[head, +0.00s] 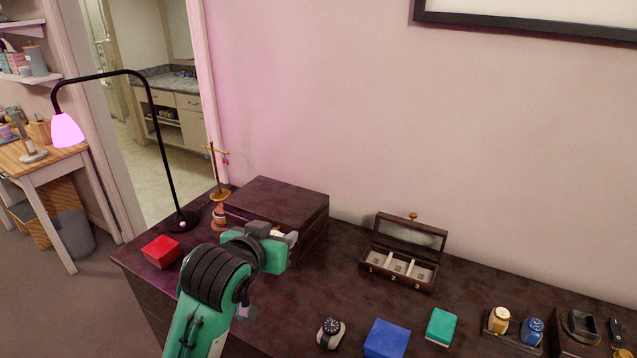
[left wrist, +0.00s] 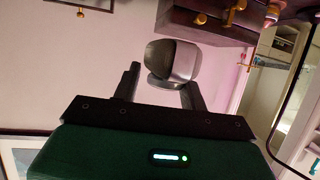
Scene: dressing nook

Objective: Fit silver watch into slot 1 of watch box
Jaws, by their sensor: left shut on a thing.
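The silver watch (left wrist: 172,62), a rounded grey-silver band shape, sits between the two dark fingers of my left gripper (left wrist: 163,80) in the left wrist view; its dial cannot be made out. In the head view my left gripper (head: 286,240) is in front of the large dark box, and its own arm and body mostly hide the watch. The watch box (head: 399,279) stands open to the right, apart from the gripper, its lid tilted back. Slot 1 (head: 380,258) is its leftmost compartment, with a pale lining; slots 2 and 3 lie beside it. My right gripper is not in view.
A large dark box (head: 285,192) stands behind the gripper, with a lamp (head: 182,221) and red box (head: 161,251) to the left. A black-dial watch (head: 331,332), blue box (head: 387,338) and green box (head: 441,326) lie in front.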

